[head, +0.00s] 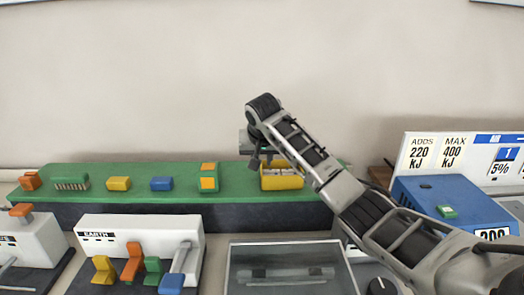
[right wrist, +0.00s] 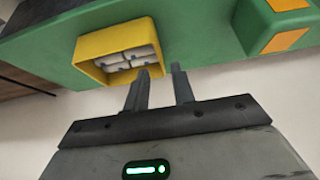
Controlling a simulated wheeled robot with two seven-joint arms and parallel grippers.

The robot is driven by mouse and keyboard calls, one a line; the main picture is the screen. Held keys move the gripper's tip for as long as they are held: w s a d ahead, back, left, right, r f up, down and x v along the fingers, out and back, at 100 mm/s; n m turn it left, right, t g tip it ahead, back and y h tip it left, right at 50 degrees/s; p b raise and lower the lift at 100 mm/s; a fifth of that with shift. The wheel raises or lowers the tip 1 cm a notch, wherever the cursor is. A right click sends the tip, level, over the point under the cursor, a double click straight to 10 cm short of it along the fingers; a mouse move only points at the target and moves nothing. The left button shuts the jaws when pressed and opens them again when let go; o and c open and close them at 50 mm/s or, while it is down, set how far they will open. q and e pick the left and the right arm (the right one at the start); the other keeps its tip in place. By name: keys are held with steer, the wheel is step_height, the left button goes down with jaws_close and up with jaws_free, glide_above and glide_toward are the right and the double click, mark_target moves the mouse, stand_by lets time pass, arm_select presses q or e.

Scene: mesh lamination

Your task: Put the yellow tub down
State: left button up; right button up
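The yellow tub (head: 282,182) sits on the green shelf (head: 232,192) in the head view, right of the orange and green block. It is also in the right wrist view (right wrist: 88,46), upright on the shelf, with pale grey pieces inside. My right gripper (head: 257,162) is by the tub's left side in the head view. In the right wrist view, its two fingers (right wrist: 160,70) are apart, with one tip overlapping the tub's edge and the other beside it. I cannot tell whether either finger touches the tub. My left gripper is out of view.
An orange and green block (head: 208,178), a blue block (head: 161,184) and a yellow block (head: 118,184) stand along the shelf. The white EARTH box (head: 140,235) with coloured levers and a clear-topped case (head: 290,270) are in front. A blue box (head: 450,205) is at right.

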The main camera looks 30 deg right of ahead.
steer(key=v, duration=0.6)
steer(key=shift+b, duration=0.3)
